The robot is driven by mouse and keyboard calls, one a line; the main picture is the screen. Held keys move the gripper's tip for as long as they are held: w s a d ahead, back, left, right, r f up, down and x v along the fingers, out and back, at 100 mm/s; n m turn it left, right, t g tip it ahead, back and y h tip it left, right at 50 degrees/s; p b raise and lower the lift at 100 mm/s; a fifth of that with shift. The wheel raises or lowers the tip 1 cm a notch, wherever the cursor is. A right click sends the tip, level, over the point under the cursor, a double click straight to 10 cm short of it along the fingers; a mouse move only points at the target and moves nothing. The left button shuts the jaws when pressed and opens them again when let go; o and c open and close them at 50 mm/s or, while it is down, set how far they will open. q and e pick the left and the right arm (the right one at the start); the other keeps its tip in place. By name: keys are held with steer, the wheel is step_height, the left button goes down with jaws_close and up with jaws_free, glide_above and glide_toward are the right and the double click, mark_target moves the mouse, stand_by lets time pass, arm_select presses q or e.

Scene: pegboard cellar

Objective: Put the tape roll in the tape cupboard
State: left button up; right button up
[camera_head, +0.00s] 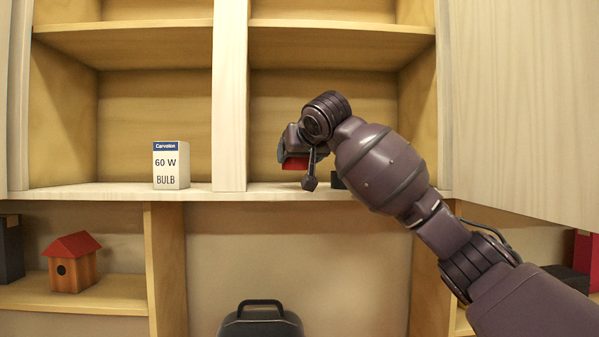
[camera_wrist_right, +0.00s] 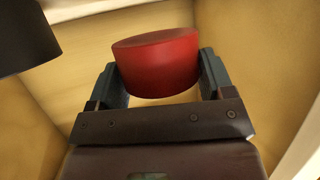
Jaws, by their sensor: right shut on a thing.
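The tape roll, a red round piece, shows in the right wrist view (camera_wrist_right: 155,65) between the two fingers of my right gripper (camera_wrist_right: 158,82). In the head view only a small red part of the tape roll (camera_head: 295,163) shows under my right gripper (camera_head: 291,153), which is shut on it. The gripper is at the right-hand bay of the open wall cupboard (camera_head: 320,194), a little above its bottom board. I cannot tell whether the roll touches the board. My left gripper is out of view.
A dark object (camera_head: 338,181) stands on the same board, partly hidden by my arm; a dark shape (camera_wrist_right: 24,38) shows in the wrist view. A bulb box (camera_head: 171,166) stands in the left bay, past the upright divider (camera_head: 230,100). A pale panel (camera_head: 520,110) is at right.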

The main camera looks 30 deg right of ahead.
mark_target(303, 167)
steer(key=shift+f, duration=1.95)
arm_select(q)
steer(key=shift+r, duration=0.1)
arm_select(e)
steer(key=shift+a+f, duration=0.1)
steer(key=o, duration=1)
steer(key=shift+f, duration=0.1)
steer(key=shift+c, duration=0.2)
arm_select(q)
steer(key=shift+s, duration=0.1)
arm_select(e)
steer(key=shift+s+r, duration=0.2)
steer(key=shift+r, duration=0.05)
arm_select(q)
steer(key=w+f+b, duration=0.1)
steer(key=b, duration=0.2)
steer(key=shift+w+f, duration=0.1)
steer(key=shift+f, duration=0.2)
arm_select(e)
steer(key=v, duration=1.1)
steer(key=shift+s, duration=0.3)
